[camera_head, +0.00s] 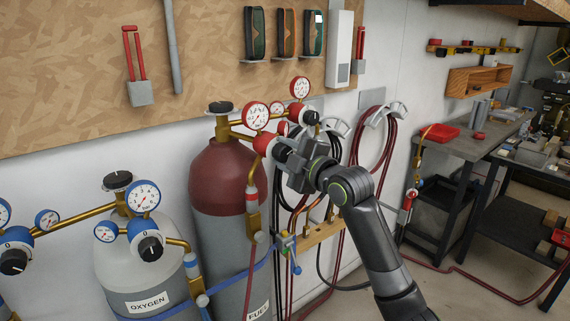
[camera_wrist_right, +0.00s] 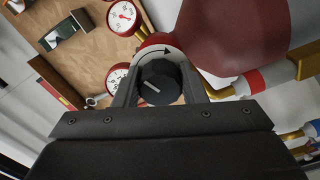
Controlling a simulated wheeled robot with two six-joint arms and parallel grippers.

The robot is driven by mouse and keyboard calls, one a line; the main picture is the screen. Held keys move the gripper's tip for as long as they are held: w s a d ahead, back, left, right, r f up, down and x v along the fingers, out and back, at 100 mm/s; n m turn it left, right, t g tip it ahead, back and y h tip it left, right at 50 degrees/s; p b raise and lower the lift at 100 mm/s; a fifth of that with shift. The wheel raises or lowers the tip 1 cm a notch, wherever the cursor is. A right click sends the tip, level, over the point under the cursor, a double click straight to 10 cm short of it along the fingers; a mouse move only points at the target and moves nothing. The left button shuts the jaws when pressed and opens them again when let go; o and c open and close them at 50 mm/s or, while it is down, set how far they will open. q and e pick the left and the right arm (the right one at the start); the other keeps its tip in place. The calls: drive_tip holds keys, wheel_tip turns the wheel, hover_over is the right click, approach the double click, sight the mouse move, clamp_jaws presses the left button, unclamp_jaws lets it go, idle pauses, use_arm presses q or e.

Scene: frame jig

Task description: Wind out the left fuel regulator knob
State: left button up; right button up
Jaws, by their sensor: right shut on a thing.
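The fuel cylinder (camera_head: 215,180) is grey with a dark red top and stands against the wall in the head view. Its left regulator has a red body (camera_head: 263,145) and a white-faced gauge (camera_head: 257,114). My right gripper (camera_head: 285,152) reaches in from the right and is shut on this regulator's black knob. In the right wrist view the black knob (camera_wrist_right: 158,83) sits between the two fingers of my gripper (camera_wrist_right: 160,88), with a short white line on its face. A red collar with a curved arrow (camera_wrist_right: 158,52) shows behind it. My left gripper is not in view.
A second fuel regulator with a black knob (camera_head: 311,117) and gauge (camera_head: 300,87) is close behind my gripper. The oxygen cylinder (camera_head: 140,265) with blue regulators stands to the left. Hoses (camera_head: 376,150) hang on the wall; a workbench (camera_head: 470,145) is at right.

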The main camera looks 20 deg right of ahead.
drive_tip(key=n+b, duration=0.3)
drive_tip(key=n, duration=0.2)
drive_tip(key=shift+f+n, duration=0.1)
drive_tip(key=shift+n, duration=0.2)
drive_tip(key=n+b, duration=0.2)
drive_tip(key=n, duration=0.3)
drive_tip(key=shift+b, duration=0.35)
drive_tip(key=shift+n, duration=0.4)
drive_tip(key=o, duration=1)
drive_tip(key=shift+r, duration=0.2)
drive_tip(key=shift+s, duration=0.15)
drive_tip(key=shift+b+v, duration=1.2)
drive_tip(key=shift+v, duration=7.35)
